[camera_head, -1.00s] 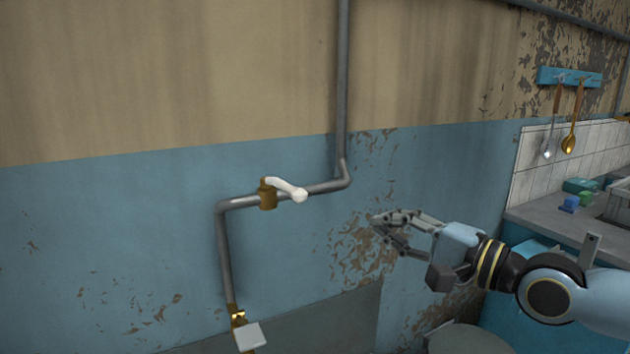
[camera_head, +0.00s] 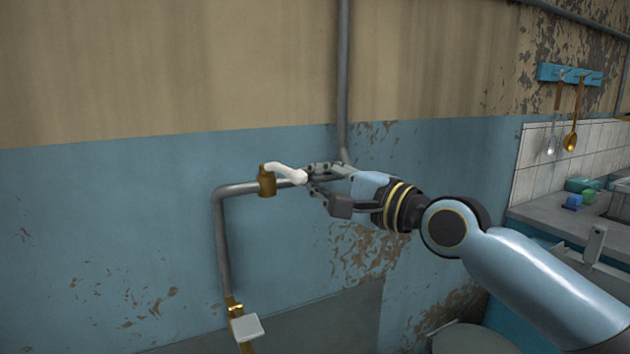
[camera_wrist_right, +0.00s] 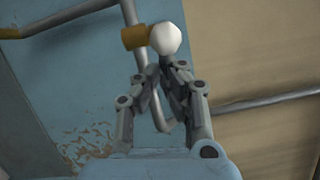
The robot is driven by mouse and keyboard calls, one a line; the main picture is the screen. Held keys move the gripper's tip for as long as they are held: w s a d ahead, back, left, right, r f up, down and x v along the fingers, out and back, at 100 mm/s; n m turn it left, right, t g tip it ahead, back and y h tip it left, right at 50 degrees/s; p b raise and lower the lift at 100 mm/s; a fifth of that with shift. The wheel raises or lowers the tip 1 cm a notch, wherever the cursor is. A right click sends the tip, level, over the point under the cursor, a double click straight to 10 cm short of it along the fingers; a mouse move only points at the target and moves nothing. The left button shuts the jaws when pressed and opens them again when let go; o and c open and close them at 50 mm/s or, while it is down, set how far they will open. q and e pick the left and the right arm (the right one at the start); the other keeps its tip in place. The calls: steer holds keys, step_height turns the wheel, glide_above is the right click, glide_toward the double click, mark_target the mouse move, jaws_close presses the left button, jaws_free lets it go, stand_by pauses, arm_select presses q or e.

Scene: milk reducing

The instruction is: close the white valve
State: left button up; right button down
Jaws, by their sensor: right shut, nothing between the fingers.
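The white valve handle (camera_head: 286,173) sits on a brass valve body (camera_head: 267,182) on the grey wall pipe. The handle points right, along the horizontal pipe and a little out from it. My right gripper (camera_head: 307,178) is at the handle's free end, coming from the right, with its fingers shut and nothing between them. In the right wrist view the rounded end of the white handle (camera_wrist_right: 165,39) shows just beyond the fingertips (camera_wrist_right: 160,68), with the brass body (camera_wrist_right: 134,37) behind it. Whether the fingertips touch the handle I cannot tell. My left gripper is not in view.
The grey pipe (camera_head: 225,245) bends down to a brass fitting with a light square plate (camera_head: 246,327). A counter (camera_head: 570,215) with small blocks and hanging utensils (camera_head: 571,130) is at the right. The wall left of the valve is clear.

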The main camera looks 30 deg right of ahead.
steer(key=shift+w+a, duration=0.1)
steer(key=shift+a, duration=0.05)
steer(key=shift+s+a+r+p, duration=0.1)
steer(key=shift+a+p, duration=0.3)
steer(key=shift+a, duration=0.05)
steer(key=shift+s+a+r+p, duration=0.1)
steer(key=shift+a+p, duration=0.25)
steer(key=shift+a, duration=0.15)
steer(key=shift+f, duration=0.2)
